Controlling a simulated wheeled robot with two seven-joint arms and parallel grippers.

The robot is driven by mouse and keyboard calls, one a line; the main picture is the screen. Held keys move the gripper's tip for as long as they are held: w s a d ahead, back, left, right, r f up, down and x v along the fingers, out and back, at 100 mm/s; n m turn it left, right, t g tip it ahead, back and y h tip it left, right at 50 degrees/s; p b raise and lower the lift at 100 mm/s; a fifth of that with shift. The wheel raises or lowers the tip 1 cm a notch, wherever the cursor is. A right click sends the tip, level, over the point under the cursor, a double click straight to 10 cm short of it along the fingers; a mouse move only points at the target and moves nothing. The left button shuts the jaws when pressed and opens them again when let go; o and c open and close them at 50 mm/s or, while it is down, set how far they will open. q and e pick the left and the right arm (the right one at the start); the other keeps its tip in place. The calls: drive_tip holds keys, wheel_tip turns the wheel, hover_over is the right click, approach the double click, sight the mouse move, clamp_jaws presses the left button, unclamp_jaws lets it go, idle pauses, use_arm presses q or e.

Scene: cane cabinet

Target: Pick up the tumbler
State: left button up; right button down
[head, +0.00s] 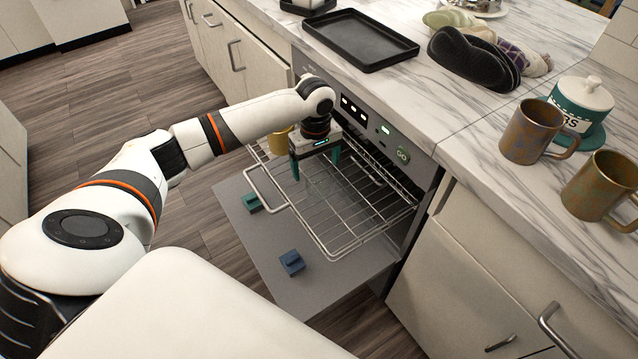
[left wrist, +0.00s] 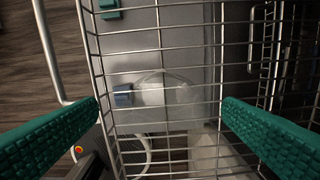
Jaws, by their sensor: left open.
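A clear, see-through tumbler (left wrist: 178,92) shows faintly in the left wrist view, on the wire rack between my finger pads. Its outline is hard to make out against the rack and the grey door behind. In the head view I cannot pick it out surely. My left gripper (head: 315,166) is open, with green pads pointing down over the rack. In the left wrist view its two fingers (left wrist: 160,125) stand wide apart on either side of the tumbler, not touching it. My right gripper is not in view.
The wire rack (head: 345,222) is pulled out above the lowered grey door (head: 330,283). Blue (head: 291,262) and green (head: 250,203) blocks show on the door. A yellow mug (head: 280,143) is behind my left gripper. The counter holds a black tray (head: 360,41) and brown mugs (head: 537,131).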

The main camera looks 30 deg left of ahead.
sight(319, 179)
use_arm(q)
drive_tip(key=shift+s+d+f, duration=0.1)
drive_tip(key=shift+d+f, duration=0.1)
drive_tip(key=shift+f, duration=1.2)
drive_tip(key=shift+d+f, duration=0.2)
drive_tip(key=shift+f, duration=1.15)
drive_tip(key=shift+c, duration=0.6)
drive_tip(key=c, duration=1.1)
wheel_tip(319, 179, up, 10)
drive_tip(key=s+d+r+m+p, duration=0.4)
drive_tip(key=s+d+r+m, duration=0.6)
drive_tip(key=s+d+m, duration=0.2)
drive_tip(key=s+d, duration=0.1)
drive_tip(key=s, duration=0.1)
drive_tip(key=shift+s+d+m, duration=0.2)
drive_tip(key=shift+s+m, duration=0.1)
drive_tip(key=shift+s, duration=0.1)
drive_tip(key=shift+w+a, duration=0.1)
